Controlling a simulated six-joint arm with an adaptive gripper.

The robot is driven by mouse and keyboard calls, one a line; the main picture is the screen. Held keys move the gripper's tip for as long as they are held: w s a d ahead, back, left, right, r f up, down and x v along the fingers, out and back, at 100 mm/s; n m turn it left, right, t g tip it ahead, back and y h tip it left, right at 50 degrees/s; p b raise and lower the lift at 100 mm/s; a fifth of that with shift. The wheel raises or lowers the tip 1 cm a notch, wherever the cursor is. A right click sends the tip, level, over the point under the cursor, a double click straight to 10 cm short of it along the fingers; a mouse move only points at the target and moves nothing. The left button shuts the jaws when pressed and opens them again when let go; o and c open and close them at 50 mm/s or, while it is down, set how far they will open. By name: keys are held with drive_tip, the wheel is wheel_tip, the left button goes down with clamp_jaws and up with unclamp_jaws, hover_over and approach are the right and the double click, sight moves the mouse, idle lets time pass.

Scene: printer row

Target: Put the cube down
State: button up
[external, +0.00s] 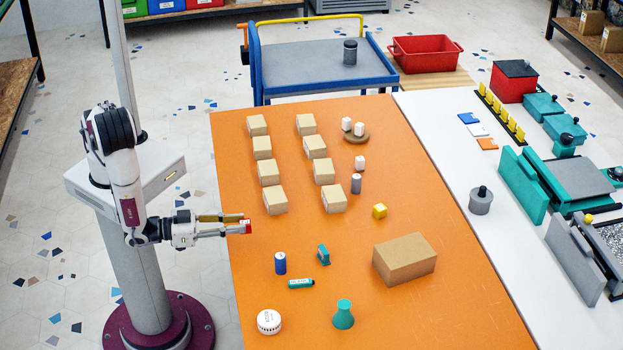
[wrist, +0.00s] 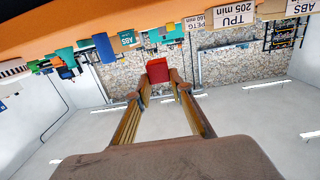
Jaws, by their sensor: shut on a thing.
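A small red cube (external: 247,227) with a pale mark on it is held at the tips of my gripper (external: 243,224). In the external view it appears over the left edge of the orange table (external: 330,235), raised above it; its exact height is hard to tell. In the wrist view the red cube (wrist: 157,70) sits between the two fingertips (wrist: 159,89), and the picture is upside down. My gripper is shut on the cube and points sideways to the right.
Several tan boxes (external: 268,172) stand in two columns behind.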

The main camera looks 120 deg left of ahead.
drive_tip(key=s+n+g+y, duration=0.1)
drive_tip(key=s+a+n+g+y, duration=0.2)
drive_tip(key=g, duration=0.1)
drive_tip(key=shift+s+a+f, duration=0.15)
drive_tip(key=shift+s+a, duration=0.1)
drive_tip(key=s+d+f+n+g, duration=0.2)
drive_tip(key=s+n+g, duration=0.3)
drive_tip(key=s+g, duration=0.2)
drive_tip(key=s+d+f+n+g+y, duration=0.1)
drive_tip(key=s+f+n+g, duration=0.2)
drive_tip(key=s+n+g, duration=0.2)
drive_tip(key=s+g, duration=0.3)
drive_tip(key=shift+s+d+f+n, duration=0.3)
drive_tip(key=shift+s+d+n, duration=0.05)
drive_tip(key=shift+d+n, duration=0.05)
drive_tip(key=w+a, duration=1)
drive_tip(key=shift+w+a, duration=1.05)
drive_tip(key=shift+w+a+r, duration=0.1)
drive_tip(key=shift+w+a, duration=0.25)
